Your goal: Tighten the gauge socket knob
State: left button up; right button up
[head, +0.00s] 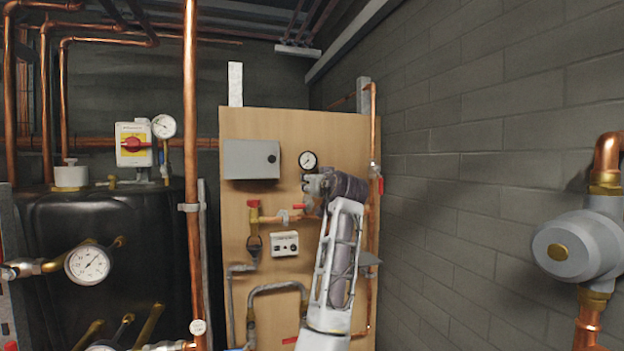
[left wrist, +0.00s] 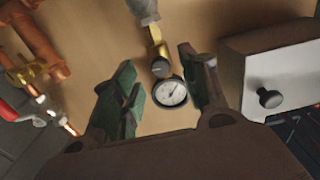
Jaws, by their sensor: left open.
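The pressure gauge (head: 308,161), with a white face and dark rim, is mounted on the wooden panel (head: 350,130). In the left wrist view the gauge (left wrist: 171,93) sits beside a small brownish round part (left wrist: 162,68), which looks like the socket knob, on a brass fitting (left wrist: 154,35). My left gripper (head: 316,186) is just below the gauge in the head view. In the left wrist view its open green-padded fingers (left wrist: 157,60) stand on either side of the knob and gauge, with visible gaps. The knob is too small to make out in the head view.
A grey box (head: 250,160) with a dark knob is left of the gauge. Copper pipes and red-handled valves are below and right. A white control box (head: 285,244) sits lower on the panel. A vertical copper pipe (head: 193,110) stands at left; a block wall is at right.

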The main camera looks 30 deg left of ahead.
pick_arm(q)
jog(key=shift+x, duration=1.25)
jog(key=shift+c, duration=0.4)
grip_shut()
